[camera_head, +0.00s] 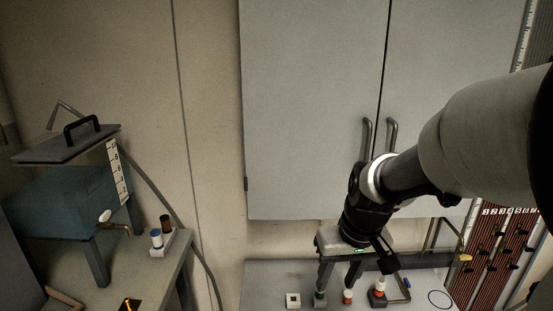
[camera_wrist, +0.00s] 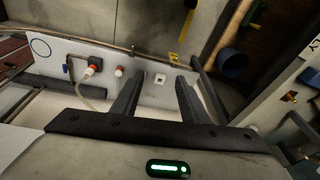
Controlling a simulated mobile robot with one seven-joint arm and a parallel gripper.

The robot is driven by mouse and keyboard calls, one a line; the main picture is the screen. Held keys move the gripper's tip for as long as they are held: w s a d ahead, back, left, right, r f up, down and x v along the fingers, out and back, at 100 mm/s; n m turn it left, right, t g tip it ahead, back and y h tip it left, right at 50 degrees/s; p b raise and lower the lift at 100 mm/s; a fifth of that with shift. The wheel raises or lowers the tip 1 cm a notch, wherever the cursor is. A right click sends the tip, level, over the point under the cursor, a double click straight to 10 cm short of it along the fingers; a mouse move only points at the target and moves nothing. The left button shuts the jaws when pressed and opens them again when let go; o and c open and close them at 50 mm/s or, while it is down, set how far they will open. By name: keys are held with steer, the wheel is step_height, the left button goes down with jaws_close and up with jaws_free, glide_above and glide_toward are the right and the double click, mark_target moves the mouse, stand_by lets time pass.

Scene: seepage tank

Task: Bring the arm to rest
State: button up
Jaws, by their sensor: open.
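My gripper (camera_head: 336,284) hangs from my arm, which comes in from the right in front of the grey cabinet. Its two dark fingers are spread apart, pointing down over the bench, with nothing seen between them. In the wrist view, the gripper (camera_wrist: 158,80) is also open and empty. The fingers are above the pale bench top (camera_wrist: 60,68); whether they touch anything on it cannot be told from the head view.
The grey cabinet (camera_head: 310,110) is behind my arm. A red-tubed board (camera_head: 495,255) stands right; a blue-green tank (camera_head: 65,200) stands left.

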steer(key=s+d+r+m+t+h, duration=0.1)
steer(key=s+d+r+m+t, duration=0.15)
steer(key=s+r, duration=1)
step_height(320, 180, up, 14)
steer(key=s+a+p, duration=0.1)
steer(key=p, duration=1.5)
steer(key=shift+s+n+t, duration=0.15)
steer(key=shift+n+t, duration=0.2)
steer(key=shift+n, duration=0.1)
